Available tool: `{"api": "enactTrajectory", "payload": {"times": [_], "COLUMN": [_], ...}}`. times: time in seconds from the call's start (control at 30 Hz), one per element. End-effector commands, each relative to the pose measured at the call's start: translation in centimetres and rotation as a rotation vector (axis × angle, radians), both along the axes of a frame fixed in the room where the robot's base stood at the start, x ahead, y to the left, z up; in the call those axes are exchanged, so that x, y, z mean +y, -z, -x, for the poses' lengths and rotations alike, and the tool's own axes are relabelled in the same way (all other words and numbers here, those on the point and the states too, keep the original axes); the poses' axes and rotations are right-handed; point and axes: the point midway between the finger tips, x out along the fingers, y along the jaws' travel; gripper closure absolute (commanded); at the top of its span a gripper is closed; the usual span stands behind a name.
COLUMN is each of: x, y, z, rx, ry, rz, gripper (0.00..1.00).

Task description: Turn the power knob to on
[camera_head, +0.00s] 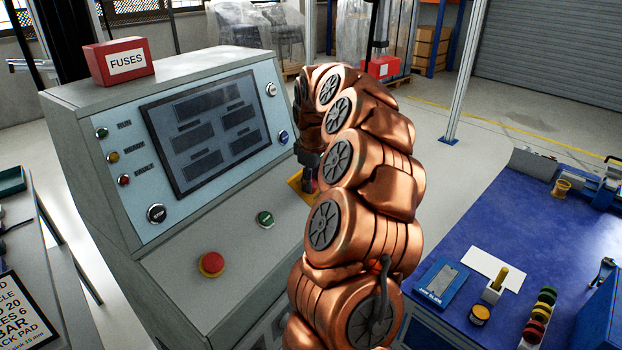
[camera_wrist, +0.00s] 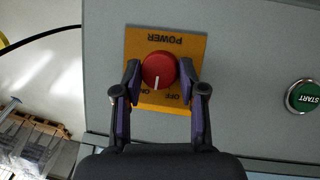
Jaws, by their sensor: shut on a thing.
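The red power knob (camera_wrist: 158,68) sits on a yellow plate (camera_wrist: 140,98) marked POWER, ON and OFF, upside down in the wrist view. Its white pointer line aims down in that view, between the two labels and closer to ON. My gripper (camera_wrist: 160,73) has one finger on each side of the knob and is shut on it. In the head view, the yellow plate (camera_head: 296,184) shows at the right end of the console's sloped top. My copper arm hides most of the gripper and the knob there.
The console carries a screen (camera_head: 206,131), a red emergency button (camera_head: 211,264) and a green START button (camera_head: 265,219), also in the wrist view (camera_wrist: 303,96). A red FUSES box (camera_head: 118,61) stands on top. A blue workbench (camera_head: 500,220) with small items is at right.

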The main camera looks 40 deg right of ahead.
Motion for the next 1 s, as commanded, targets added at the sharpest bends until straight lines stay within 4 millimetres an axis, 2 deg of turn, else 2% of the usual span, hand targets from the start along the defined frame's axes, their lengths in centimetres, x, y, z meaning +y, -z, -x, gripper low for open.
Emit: {"api": "enactTrajectory", "payload": {"times": [0.5, 1.0], "x": [-0.26, -0.33], "y": [0.11, 0.1], "z": [-0.11, -0.1], "rx": [0.044, 0.054], "ry": [0.328, 0.417], "rz": [-0.211, -0.266], "gripper": [0.94, 0.94]}}
